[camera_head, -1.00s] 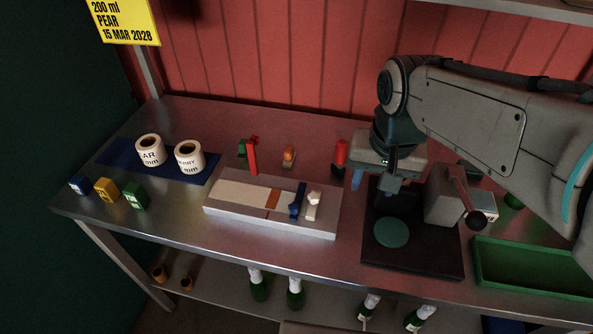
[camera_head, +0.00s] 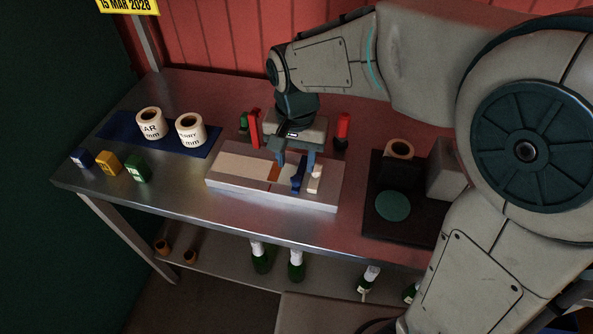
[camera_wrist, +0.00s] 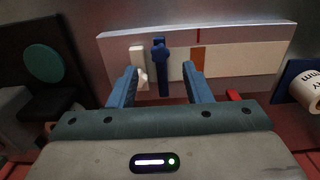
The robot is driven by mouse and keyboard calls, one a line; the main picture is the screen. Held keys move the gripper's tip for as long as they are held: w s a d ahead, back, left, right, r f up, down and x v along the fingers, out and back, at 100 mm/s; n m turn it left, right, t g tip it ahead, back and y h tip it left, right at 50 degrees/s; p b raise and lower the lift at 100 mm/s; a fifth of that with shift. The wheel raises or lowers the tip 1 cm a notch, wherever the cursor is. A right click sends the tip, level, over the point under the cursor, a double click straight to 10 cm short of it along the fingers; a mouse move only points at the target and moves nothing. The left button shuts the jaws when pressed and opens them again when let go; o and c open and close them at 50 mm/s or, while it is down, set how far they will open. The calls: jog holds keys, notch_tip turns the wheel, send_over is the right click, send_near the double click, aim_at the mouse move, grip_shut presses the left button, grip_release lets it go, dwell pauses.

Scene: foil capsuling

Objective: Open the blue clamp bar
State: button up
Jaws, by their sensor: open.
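The blue clamp bar (camera_head: 297,180) lies across the right part of a pale grey block (camera_head: 240,187), beside a white clamp piece (camera_head: 315,179). An orange-brown stripe (camera_head: 274,172) crosses the block left of the bar. My gripper (camera_head: 295,163) is open and empty above the far edge of the block. In the wrist view, the blue clamp bar (camera_wrist: 160,66) and the white piece (camera_wrist: 138,66) show between and beyond my two blue fingers (camera_wrist: 160,82). I cannot tell the height gap between fingertips and bar.
Label rolls (camera_head: 150,123) stand on a blue mat (camera_head: 205,150) at the left, with coloured cubes (camera_head: 109,162) in front. A red lever (camera_head: 254,130) and a red-topped post (camera_head: 342,128) stand behind the block. A black stand with a green disc (camera_head: 393,206) is to the right.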

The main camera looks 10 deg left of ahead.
aim_at(296, 178)
notch_tip(296, 178, down, 5)
jog(key=shift+r, duration=0.1)
dwell(0.3)
grip_shut()
jog(key=shift+r, duration=0.1)
